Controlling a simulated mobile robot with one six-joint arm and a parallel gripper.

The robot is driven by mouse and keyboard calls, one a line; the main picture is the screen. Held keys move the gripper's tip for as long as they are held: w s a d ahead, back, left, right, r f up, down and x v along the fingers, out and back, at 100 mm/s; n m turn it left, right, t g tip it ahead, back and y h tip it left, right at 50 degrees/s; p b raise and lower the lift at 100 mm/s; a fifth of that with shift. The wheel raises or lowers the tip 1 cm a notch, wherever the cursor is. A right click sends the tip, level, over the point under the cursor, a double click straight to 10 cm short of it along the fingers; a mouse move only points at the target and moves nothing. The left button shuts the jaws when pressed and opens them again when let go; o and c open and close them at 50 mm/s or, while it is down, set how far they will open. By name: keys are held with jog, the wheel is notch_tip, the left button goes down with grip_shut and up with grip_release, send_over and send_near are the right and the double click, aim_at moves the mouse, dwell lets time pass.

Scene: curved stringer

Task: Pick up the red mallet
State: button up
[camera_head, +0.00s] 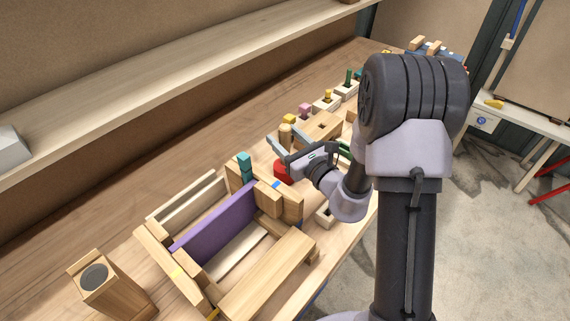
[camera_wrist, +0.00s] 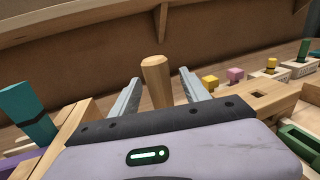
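The mallet's pale wooden handle (camera_head: 285,137) stands up between the two fingers of my gripper (camera_head: 283,138). A red part (camera_head: 282,172), which looks like the mallet's head, shows low beside my gripper and is partly hidden by it. In the wrist view the wooden handle (camera_wrist: 157,82) rises between the grey fingers of my gripper (camera_wrist: 160,80). Gaps show on both sides of the handle, so the fingers are open around it. The red part is hidden in the wrist view.
A teal block (camera_head: 244,163) stands left of my gripper, beside a wooden frame with a purple board (camera_head: 215,222). Wooden holders with coloured pegs (camera_head: 326,100) line the bench behind. A wooden box (camera_head: 112,287) stands at the near left. A long shelf (camera_head: 150,85) runs along the wall.

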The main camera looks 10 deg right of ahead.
grip_shut()
dwell(1.3)
